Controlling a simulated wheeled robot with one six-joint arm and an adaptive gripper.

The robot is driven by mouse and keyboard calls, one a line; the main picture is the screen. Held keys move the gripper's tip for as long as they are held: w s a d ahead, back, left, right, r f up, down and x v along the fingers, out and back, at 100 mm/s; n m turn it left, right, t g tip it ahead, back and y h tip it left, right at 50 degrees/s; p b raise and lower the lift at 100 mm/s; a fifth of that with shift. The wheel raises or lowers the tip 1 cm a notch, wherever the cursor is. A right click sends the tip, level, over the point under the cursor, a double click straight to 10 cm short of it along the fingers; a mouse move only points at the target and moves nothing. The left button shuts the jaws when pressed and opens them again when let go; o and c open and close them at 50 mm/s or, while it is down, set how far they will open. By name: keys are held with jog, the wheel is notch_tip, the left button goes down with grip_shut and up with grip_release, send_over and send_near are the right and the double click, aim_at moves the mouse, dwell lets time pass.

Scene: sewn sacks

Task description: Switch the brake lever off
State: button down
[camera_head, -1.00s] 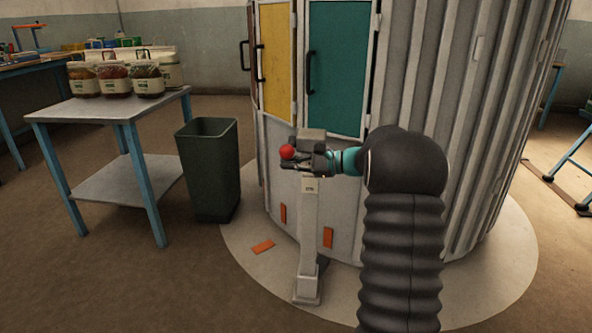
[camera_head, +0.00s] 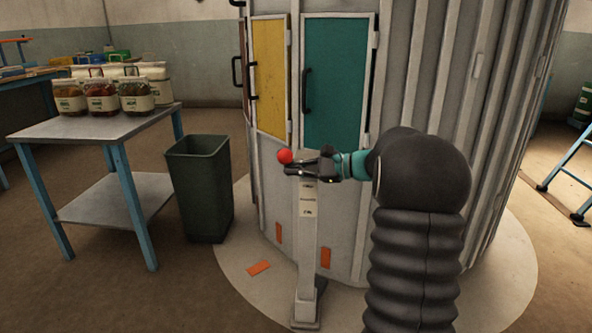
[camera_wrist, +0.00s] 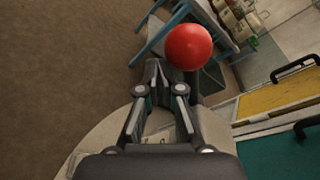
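The brake lever ends in a red ball knob (camera_head: 285,157) at the upper left of a slim grey post (camera_head: 308,240). The post stands in front of the round metal cabin. My gripper (camera_head: 292,172) is at the post's top, just below and to the right of the knob. In the wrist view, the knob (camera_wrist: 188,46) is beyond and slightly right of my fingertips (camera_wrist: 158,70). The fingertips are drawn together, with no object visible between them. The lever's shaft is mostly hidden by my gripper, and I cannot tell whether they touch.
The cabin has a yellow door (camera_head: 271,75) and a teal door (camera_head: 336,85) behind the post. A dark bin (camera_head: 200,190) stands left of the post. A metal table (camera_head: 90,128) with several jars is farther left. Brown floor lies open in front.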

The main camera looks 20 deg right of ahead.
jog(key=shift+w+a+r, duration=0.15)
jog(key=shift+a+r, duration=0.15)
jog(key=shift+r, duration=0.4)
notch_tip(320, 180, down, 5)
jog(key=s+b, duration=0.1)
jog(key=b, duration=0.2)
jog(key=w+d+v, duration=0.1)
jog(key=v, duration=0.8)
jog(key=shift+w+d+r, duration=0.2)
jog(key=shift+d+r, duration=0.05)
jog(key=shift+r, duration=0.05)
